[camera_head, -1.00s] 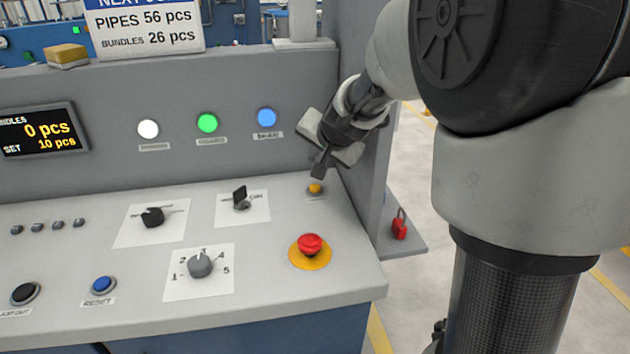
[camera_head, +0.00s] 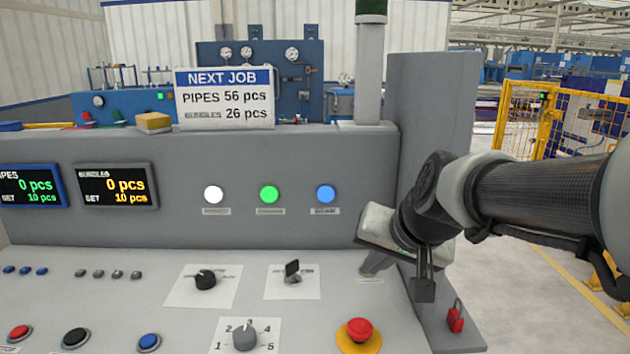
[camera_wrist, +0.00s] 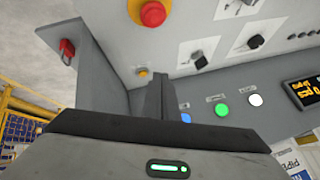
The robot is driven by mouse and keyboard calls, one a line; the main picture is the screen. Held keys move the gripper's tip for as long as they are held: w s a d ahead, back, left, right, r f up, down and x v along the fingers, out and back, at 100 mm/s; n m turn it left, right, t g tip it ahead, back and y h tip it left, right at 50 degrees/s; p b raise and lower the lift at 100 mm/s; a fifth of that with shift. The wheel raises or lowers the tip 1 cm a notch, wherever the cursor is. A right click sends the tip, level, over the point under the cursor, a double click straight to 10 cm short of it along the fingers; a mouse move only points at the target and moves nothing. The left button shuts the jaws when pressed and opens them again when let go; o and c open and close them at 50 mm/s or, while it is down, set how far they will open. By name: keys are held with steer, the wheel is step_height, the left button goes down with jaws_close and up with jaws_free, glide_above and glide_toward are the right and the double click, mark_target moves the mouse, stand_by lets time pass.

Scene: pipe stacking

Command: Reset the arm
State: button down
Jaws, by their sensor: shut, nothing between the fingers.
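My gripper (camera_head: 370,270) is in front of the right end of the grey control console (camera_head: 335,285) in the head view, with its fingers pointing down at the panel. The fingers also show in the wrist view (camera_wrist: 158,85), together and with nothing between them. A small yellow button (camera_wrist: 143,72) shows beside the fingertips in the wrist view. In the head view the fingers hide it. I cannot tell whether the fingertips touch the panel. My arm reaches in from the right.
A red emergency button (camera_head: 359,329) sits near the fingers, with knobs (camera_head: 205,280) to the left. White, green (camera_head: 268,195) and blue lights are lit. A grey side wall (camera_head: 440,120) and red padlock (camera_head: 455,316) are close right. A yellow fence (camera_head: 560,130) stands behind.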

steer(key=s+d+n+g+h+p, duration=0.2)
steer(key=s+d+n, duration=0.1)
steer(key=s, duration=1.3)
step_height(320, 180, up, 20)
steer(key=p, duration=1.9)
steer(key=shift+f, duration=0.2)
